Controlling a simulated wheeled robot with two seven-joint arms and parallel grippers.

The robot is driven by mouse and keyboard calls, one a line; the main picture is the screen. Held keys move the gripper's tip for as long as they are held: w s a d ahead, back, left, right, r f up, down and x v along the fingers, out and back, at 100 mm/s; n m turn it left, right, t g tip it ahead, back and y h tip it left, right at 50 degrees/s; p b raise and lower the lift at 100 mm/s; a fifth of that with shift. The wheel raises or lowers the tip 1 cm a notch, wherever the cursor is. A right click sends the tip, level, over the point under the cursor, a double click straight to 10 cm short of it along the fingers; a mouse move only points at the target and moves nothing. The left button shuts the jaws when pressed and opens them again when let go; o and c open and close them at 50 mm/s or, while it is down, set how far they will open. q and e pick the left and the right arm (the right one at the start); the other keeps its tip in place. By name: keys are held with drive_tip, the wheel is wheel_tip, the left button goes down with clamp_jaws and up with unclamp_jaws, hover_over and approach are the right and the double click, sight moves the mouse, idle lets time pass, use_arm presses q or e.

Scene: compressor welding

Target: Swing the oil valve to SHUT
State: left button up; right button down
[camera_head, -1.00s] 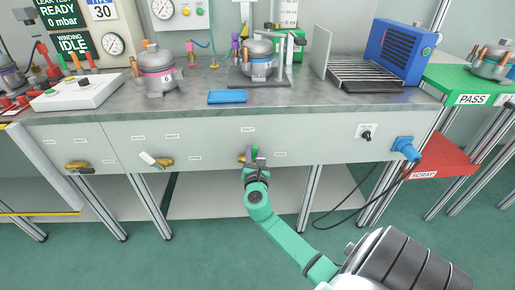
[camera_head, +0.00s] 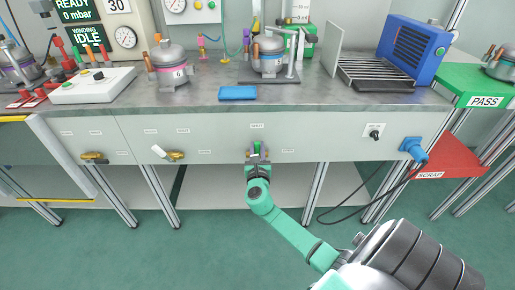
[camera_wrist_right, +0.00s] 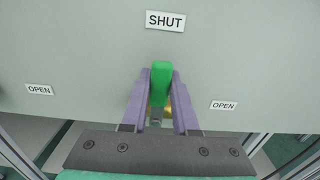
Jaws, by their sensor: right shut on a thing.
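The oil valve has a green handle (camera_wrist_right: 161,82), which stands upright and points at the SHUT label (camera_wrist_right: 165,21) on the grey panel. OPEN labels sit lower at both sides. My right gripper (camera_wrist_right: 158,92) is shut on the handle, with a purple finger along each side. A bit of brass valve body shows behind the fingers; most of it is hidden. In the head view my right gripper (camera_head: 257,152) is at the panel directly under the middle label. My left gripper is not in view.
Two other brass valves, one on the far left (camera_head: 94,157) and one with a white handle (camera_head: 173,155), sit on the same panel. A knob (camera_head: 375,133) and blue plug (camera_head: 413,147) are at right. The bench edge overhangs above; open floor lies in front.

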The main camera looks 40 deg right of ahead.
drive_tip(key=c, duration=0.7)
unclamp_jaws()
drive_tip(key=v, duration=1.4)
drive_tip(key=shift+s+a+p, duration=0.2)
drive_tip(key=shift+a+p, duration=0.05)
drive_tip(key=shift+p, duration=0.15)
drive_tip(key=shift+f, duration=0.1)
